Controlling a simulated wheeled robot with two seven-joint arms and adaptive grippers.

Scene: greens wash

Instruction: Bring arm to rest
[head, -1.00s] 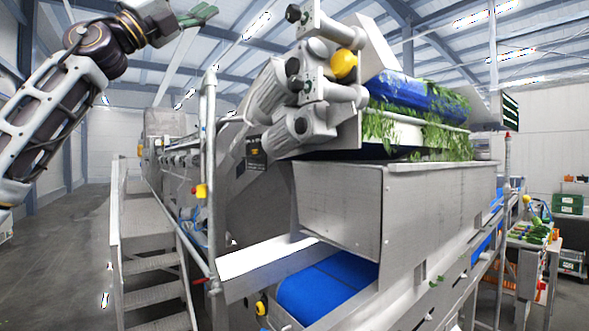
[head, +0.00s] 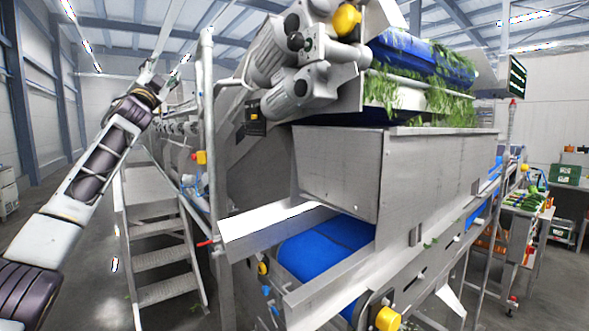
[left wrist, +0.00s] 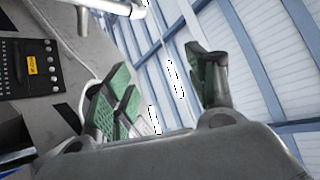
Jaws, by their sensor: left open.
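My left arm (head: 100,155) rises from the lower left of the head view, with the left gripper (head: 162,74) raised at its upper end. The gripper points upward in front of the far part of the machine, and its fingers are small and hard to make out there. In the left wrist view the left gripper (left wrist: 162,90) shows its two green-padded fingers spread apart, with nothing between them. My right arm and right gripper are not in view.
A large washing machine (head: 340,185) with a blue belt (head: 325,250) and green leaves (head: 425,95) fills the middle and right. Metal steps (head: 165,245) and an upright rail (head: 208,150) stand near my left arm. A table (head: 525,205) stands far right.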

